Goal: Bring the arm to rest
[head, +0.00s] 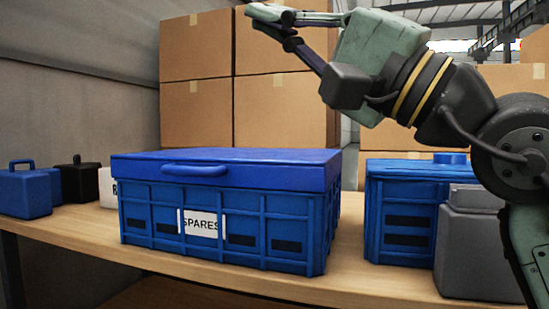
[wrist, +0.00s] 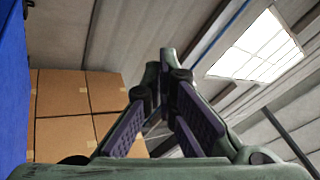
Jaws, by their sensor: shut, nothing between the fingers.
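My gripper (head: 258,14) is raised in the upper middle of the head view, above the blue crate labelled SPARES (head: 222,224). It points left and slightly up, with clear air between it and the crate's lid. The fingers are shut and empty. In the wrist view the gripper (wrist: 166,64) also shows, its fingers converging at the tips with nothing between them. My arm comes in from the right side of the head view.
The SPARES crate has its blue lid (head: 230,157) on and stands on a wooden table (head: 180,272). A second blue bin (head: 405,220) and a grey container (head: 470,250) stand right. A blue can (head: 25,192) and black can (head: 84,184) stand left. Cardboard boxes (head: 197,120) are stacked behind.

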